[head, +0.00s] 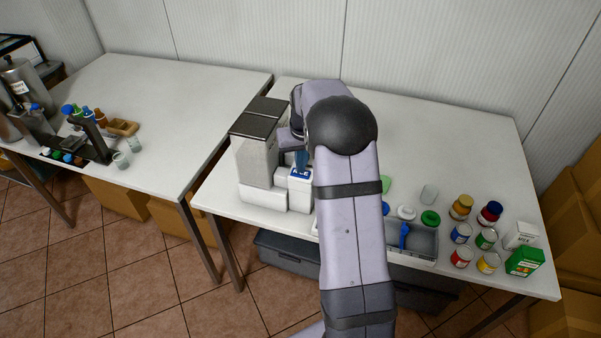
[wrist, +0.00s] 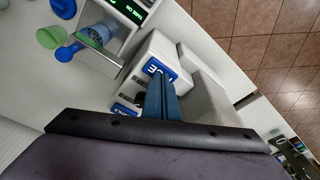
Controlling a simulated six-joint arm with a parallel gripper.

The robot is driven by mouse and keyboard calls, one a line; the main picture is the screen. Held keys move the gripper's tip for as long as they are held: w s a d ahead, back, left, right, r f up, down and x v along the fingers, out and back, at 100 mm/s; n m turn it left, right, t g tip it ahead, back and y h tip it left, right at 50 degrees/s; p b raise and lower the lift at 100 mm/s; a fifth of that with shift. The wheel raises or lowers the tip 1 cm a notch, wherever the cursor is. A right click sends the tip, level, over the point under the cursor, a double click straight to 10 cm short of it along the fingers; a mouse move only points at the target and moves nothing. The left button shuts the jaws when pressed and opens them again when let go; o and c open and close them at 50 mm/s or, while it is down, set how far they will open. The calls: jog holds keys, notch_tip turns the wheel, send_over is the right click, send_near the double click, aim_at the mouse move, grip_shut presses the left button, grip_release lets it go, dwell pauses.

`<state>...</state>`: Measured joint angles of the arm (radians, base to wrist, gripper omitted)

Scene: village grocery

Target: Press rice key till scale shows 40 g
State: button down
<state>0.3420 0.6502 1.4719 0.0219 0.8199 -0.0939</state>
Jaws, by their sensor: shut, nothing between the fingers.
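A white and grey dispenser (head: 257,160) with dark lids stands at the left end of the right table. Its blue rice key (wrist: 159,68), partly hidden, shows the letters "ICE" in the wrist view. My gripper (wrist: 158,80) is shut and empty, its blue fingertips over the edge of this key; I cannot tell whether they touch it. A second blue label (wrist: 125,109) sits beside it, partly hidden. The scale's display (wrist: 128,11) has green characters, cut off at the frame's top, so I cannot read the weight.
A grey tray (head: 424,243), several jars and cans, and a green box (head: 524,261) are at the right. My arm hides the table's middle. The back right of the table is clear.

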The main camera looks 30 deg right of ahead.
jog(key=shift+f, duration=0.2)
jog(key=shift+r, duration=0.1)
jog(key=shift+w+p+v, duration=0.2)
jog(key=shift+p+v, duration=0.7)
jog(key=shift+v, duration=0.15)
dwell(0.7)
jog(key=p+v, duration=0.2)
jog(key=w+p+v, duration=0.1)
jog(key=p+v, duration=0.1)
jog(key=v, duration=0.1)
jog(key=shift+d+r, duration=0.1)
jog(key=shift+d, duration=0.1)
dwell(0.3)
